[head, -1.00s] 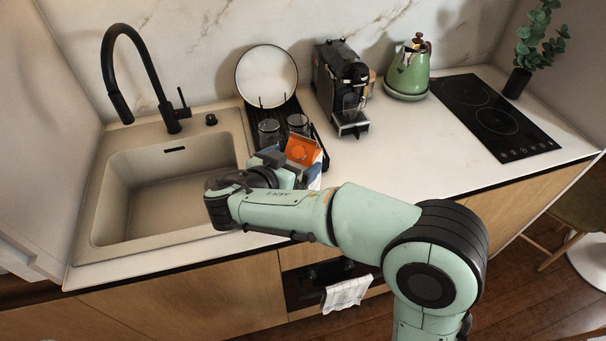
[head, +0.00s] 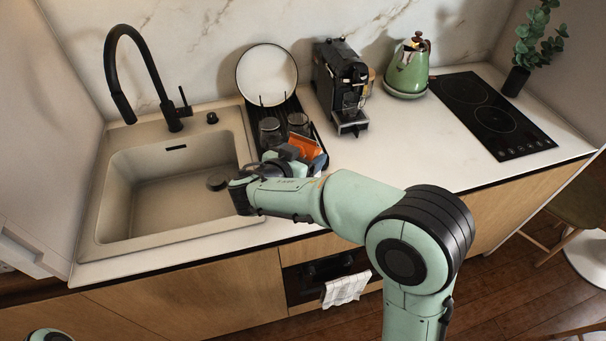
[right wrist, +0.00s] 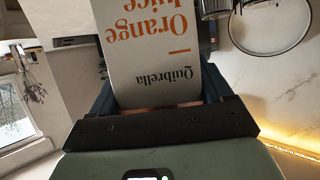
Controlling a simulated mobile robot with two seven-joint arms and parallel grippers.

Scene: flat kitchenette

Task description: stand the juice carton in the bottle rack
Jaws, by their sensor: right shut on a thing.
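The juice carton shows its orange top (head: 305,147) in the head view, at the front end of the black rack. In the right wrist view its white face (right wrist: 152,45) carries upside-down orange lettering. My right gripper (head: 288,156) is shut on the carton, with a finger on either side of it in the right wrist view (right wrist: 160,95). The black rack (head: 318,138) stands right of the sink and holds a plate and glasses. The carton's bottom is hidden, so I cannot tell if it touches the rack. My left gripper is not in view.
Two glasses (head: 269,131) stand just behind the carton, with a white plate (head: 266,76) upright at the back. The sink (head: 165,195) is at left. A coffee machine (head: 342,85) and green kettle (head: 407,70) stand right. The counter (head: 410,140) in front of them is clear.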

